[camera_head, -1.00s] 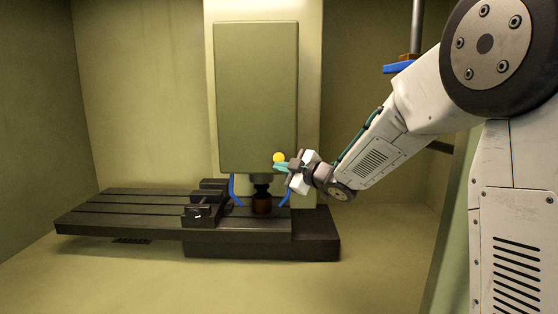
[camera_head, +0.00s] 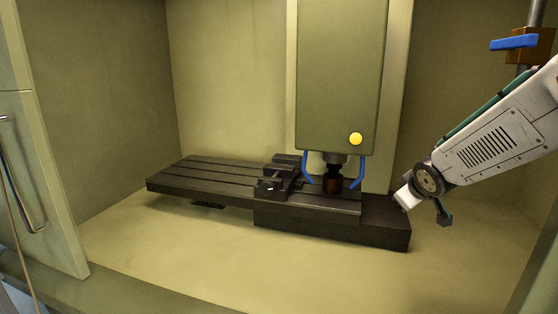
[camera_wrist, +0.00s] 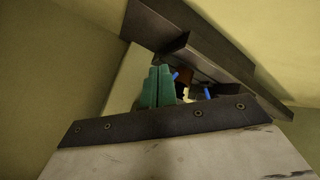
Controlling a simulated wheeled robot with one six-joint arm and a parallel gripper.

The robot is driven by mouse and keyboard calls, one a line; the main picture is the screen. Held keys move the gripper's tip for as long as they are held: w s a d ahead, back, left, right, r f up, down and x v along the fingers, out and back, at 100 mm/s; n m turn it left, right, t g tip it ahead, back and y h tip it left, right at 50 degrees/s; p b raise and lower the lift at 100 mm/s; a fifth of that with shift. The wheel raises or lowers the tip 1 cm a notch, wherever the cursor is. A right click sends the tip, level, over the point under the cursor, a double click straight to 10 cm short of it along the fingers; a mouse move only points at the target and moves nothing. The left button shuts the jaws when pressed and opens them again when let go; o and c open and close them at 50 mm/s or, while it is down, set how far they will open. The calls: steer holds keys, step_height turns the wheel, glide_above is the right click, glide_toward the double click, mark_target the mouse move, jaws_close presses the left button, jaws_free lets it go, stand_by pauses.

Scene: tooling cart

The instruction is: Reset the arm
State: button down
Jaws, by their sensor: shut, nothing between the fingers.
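My gripper (camera_head: 443,215) is at the right in the head view, beside the right end of the machine's base and apart from it. Its dark fingers point downward. In the wrist view the two green fingers (camera_wrist: 157,88) lie side by side, shut with nothing between them. My arm reaches in from the right edge of the head view, bent at the wrist.
A milling machine stands inside the enclosure, with a slotted table (camera_head: 215,180), a vise (camera_head: 280,178), a spindle head (camera_head: 340,75) and blue hoses (camera_head: 358,172). A blue-handled valve (camera_head: 513,43) is at upper right. An open door (camera_head: 45,200) is at left. The front floor is clear.

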steer(key=s+a+r+m+g+y, duration=0.1)
steer(key=s+a+m+g, duration=0.2)
steer(key=s, duration=1.5)
steer(key=s+a+r+m+g, duration=0.1)
steer(key=s+a+g, duration=0.4)
steer(key=s, duration=1.4)
steer(key=shift+r+m+y, duration=0.2)
steer(key=shift+m+y, duration=0.2)
steer(key=shift+m, duration=0.5)
